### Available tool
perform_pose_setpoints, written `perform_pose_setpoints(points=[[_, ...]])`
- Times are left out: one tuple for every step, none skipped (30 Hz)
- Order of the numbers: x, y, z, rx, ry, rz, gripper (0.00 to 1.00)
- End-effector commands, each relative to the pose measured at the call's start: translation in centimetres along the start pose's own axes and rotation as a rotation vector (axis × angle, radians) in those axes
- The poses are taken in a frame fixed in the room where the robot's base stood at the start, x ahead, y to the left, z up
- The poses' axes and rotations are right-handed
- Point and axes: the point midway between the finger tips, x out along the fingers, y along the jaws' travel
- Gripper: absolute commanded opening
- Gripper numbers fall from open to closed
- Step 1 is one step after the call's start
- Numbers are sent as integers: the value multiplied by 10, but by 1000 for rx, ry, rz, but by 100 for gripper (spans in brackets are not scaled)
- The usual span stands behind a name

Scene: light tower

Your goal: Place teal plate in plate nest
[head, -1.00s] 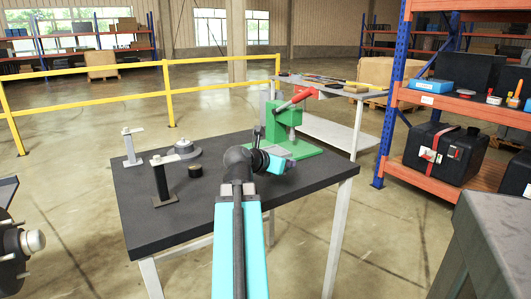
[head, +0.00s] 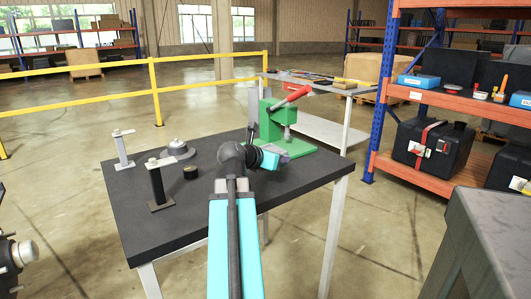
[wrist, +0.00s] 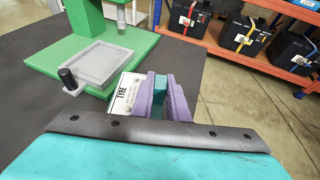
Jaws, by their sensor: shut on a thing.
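In the wrist view my gripper (wrist: 160,88), with purple fingers, is shut on the teal plate (wrist: 160,82). Only a narrow teal strip of it shows between the fingers. A white printed face (wrist: 124,94) shows beside the left finger; I cannot tell whether it belongs to the plate. The plate nest, a grey shallow square tray (wrist: 102,62) with a raised rim and a black knob, sits on the green press base (wrist: 50,63), left of and beyond my gripper. In the head view my gripper (head: 281,156) is in front of the green press; the nest is largely hidden there.
The green press (head: 271,122) with a red lever (head: 293,96) stands at the back right of the dark table (head: 215,205). Two clamp posts (head: 157,185), a grey round part (head: 178,150) and a black cylinder (head: 190,172) stand on the left. A storage rack (head: 455,98) stands at right.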

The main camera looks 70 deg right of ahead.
Motion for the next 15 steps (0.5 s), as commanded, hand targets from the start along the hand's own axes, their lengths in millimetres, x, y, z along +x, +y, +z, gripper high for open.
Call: perform_pose_setpoints(points=[[1, 4, 8, 1, 2, -6, 0], [2, 6, 11, 2, 4, -10, 0], [4, 9, 14, 4, 6, -16, 0], [5, 11, 17, 7, 8, -21, 0], [6, 13, 21, 10, 9, -26, 0], [8, 17, 25, 13, 11, -35, 0], [10, 19, 29, 16, 12, -41, 0], [11, 22, 32, 19, 15, -48, 0], [14, 26, 36, 22, 18, -58, 0], [15, 28, 39, 26, 19, -65, 0], [17, 31, 42, 28, 20, -72, 0], [19, 35, 46, 33, 21, -81, 0], [20, 38, 49, 36, 22, -88, 0], [22, 41, 52, 38, 23, -95, 0], [24, 44, 56, 42, 24, -105, 0]])
